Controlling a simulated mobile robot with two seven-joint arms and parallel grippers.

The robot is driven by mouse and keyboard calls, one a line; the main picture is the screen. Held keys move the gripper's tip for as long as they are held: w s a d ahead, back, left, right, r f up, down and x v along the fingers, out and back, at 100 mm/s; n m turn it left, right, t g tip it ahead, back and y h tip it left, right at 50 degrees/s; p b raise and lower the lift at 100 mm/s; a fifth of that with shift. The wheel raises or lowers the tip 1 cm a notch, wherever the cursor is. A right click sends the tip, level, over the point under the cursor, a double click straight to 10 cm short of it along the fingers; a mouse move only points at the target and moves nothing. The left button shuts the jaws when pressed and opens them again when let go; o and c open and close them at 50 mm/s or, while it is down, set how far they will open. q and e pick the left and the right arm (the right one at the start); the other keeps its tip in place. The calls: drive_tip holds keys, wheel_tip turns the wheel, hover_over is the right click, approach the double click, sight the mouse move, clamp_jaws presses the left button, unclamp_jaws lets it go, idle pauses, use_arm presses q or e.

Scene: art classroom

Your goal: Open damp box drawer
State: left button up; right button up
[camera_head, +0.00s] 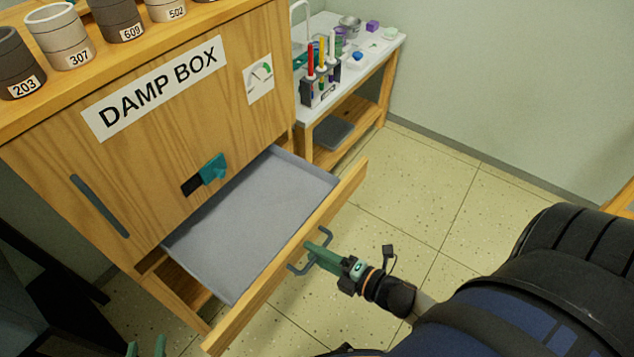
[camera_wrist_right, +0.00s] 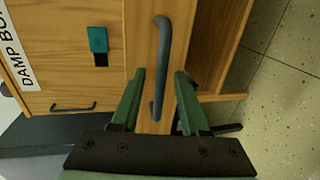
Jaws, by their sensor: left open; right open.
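The wooden damp box (camera_head: 150,130) carries a "DAMP BOX" label on its front. Its drawer (camera_head: 245,225) is pulled well out and shows an empty grey tray inside. The drawer's grey bar handle (camera_head: 312,252) is on its wooden front. My right gripper (camera_head: 314,250) is at this handle; in the right wrist view its green fingers (camera_wrist_right: 158,95) are spread on either side of the handle (camera_wrist_right: 160,65). My left gripper (camera_head: 147,347) shows only its green fingertips at the bottom edge of the head view, apart from the drawer.
Several numbered cylinders (camera_head: 58,38) stand on top of the box. A teal latch (camera_head: 212,168) and a dark handle (camera_head: 100,206) are on the upper front. A white-topped side table (camera_head: 385,45) with art supplies stands behind. Tiled floor (camera_head: 430,200) to the right is clear.

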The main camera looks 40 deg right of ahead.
use_arm(q)
drive_tip(key=s+f+g+p, duration=0.1)
drive_tip(key=s+f+g, duration=0.2)
drive_tip(key=s+f, duration=0.1)
drive_tip(key=shift+s+d+f+n+p, duration=0.2)
drive_tip(key=shift+f+n+p, duration=0.15)
drive_tip(key=shift+f, duration=0.25)
use_arm(e)
drive_tip(key=v, duration=1.2)
drive_tip(key=shift+s, duration=0.25)
